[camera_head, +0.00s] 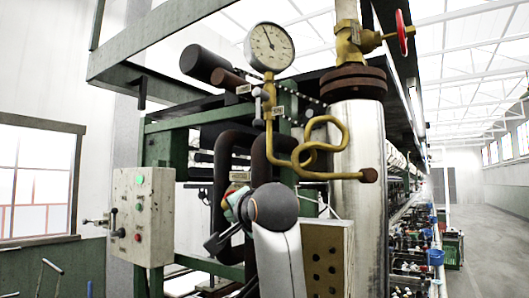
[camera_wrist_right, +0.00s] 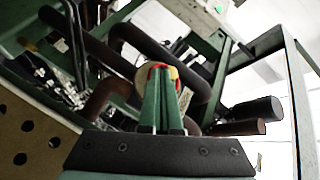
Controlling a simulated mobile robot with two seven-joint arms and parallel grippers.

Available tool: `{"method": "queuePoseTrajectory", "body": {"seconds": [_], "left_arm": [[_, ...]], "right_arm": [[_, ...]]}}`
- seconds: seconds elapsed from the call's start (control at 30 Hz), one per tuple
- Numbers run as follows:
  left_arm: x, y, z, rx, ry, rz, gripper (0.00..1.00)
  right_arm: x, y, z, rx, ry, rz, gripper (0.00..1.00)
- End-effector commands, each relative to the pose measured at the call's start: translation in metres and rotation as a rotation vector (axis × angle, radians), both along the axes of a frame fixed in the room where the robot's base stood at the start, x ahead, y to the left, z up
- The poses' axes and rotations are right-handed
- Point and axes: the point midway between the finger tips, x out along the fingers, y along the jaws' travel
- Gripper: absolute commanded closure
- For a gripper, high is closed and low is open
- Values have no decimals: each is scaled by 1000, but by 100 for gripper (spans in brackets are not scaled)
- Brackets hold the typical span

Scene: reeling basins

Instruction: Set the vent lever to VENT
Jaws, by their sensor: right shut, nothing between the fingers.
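A small lever with a grey knob (camera_head: 257,93) stands roughly upright below the pressure gauge, between two small label plates; it looks like the vent lever, but the label text is too small to read. My right gripper (camera_head: 231,196) is below it and slightly left, apart from it, partly hidden by my wrist. In the right wrist view the fingers of my right gripper (camera_wrist_right: 161,72) are shut and empty. A round yellow and red part (camera_wrist_right: 146,77) shows just behind the fingertips; I cannot tell whether they touch it. My left gripper is not in view.
The pressure gauge (camera_head: 270,47) sits above a looped brass pipe (camera_head: 330,128). A red handwheel (camera_head: 402,33) is at upper right, above a metal cylinder (camera_head: 361,200). Dark bent pipes (camera_head: 224,150) surround my gripper. A control box (camera_head: 143,215) stands left.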

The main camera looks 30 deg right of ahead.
Motion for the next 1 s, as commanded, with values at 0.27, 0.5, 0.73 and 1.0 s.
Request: {"method": "queuePoseTrajectory", "body": {"seconds": [0.27, 0.5, 0.73, 1.0], "left_arm": [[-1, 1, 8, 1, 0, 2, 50], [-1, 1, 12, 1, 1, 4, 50], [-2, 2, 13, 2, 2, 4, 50], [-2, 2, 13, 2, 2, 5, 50]], "right_arm": [[-82, -11, 128, 233, -136, -39, 100], [-155, -16, 196, 402, -221, -42, 100], [-188, -18, 219, 476, -254, -39, 100], [-191, -18, 220, 481, -255, -39, 100]]}}
